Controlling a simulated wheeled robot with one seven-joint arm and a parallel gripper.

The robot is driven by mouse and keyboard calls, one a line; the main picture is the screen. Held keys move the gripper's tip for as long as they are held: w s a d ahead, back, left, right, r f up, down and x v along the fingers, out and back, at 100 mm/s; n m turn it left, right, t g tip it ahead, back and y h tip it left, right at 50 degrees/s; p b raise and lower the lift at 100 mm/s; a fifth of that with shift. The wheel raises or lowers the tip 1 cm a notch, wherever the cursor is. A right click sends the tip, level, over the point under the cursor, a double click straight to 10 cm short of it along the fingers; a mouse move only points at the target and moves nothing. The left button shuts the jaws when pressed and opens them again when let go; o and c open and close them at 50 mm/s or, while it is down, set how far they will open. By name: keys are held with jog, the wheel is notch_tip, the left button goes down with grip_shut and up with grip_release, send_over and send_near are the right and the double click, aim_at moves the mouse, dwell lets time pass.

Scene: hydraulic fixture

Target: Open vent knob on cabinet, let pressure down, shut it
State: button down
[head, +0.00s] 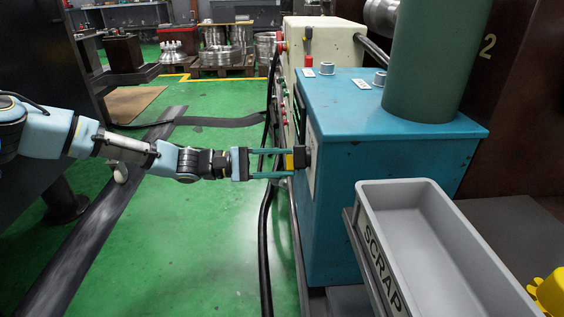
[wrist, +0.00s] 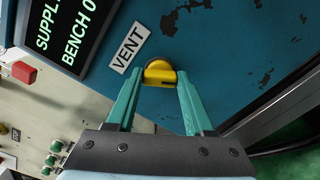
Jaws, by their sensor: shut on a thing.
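The yellow vent knob (wrist: 160,73) sits on the blue cabinet (wrist: 225,55), beside a white VENT label (wrist: 130,48). My gripper (wrist: 160,84) has its two teal fingers on either side of the knob, shut on it. In the head view my arm reaches in from the left, and my gripper (head: 290,162) meets the left face of the blue cabinet (head: 350,210). The knob shows there only as a small yellow patch (head: 289,161) between the fingers. A dark display (wrist: 68,25) with green text is partly in the wrist view; no pressure reading can be made out.
A grey SCRAP bin (head: 375,270) stands in front of the cabinet at the right. A green column (head: 435,60) rises from the cabinet top. A red button (wrist: 24,72) and green buttons (wrist: 52,153) are on the pale panel. Black hoses (head: 265,220) run down beside the cabinet. Green floor is open at left.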

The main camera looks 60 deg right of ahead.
dwell(0.3)
jog(key=shift+c, duration=1.4)
grip_release()
jog(key=shift+w+a, duration=0.1)
jog(key=shift+w, duration=0.05)
jog(key=p+v, duration=0.2)
jog(key=v, duration=0.8)
jog(key=shift+w+a, duration=0.2)
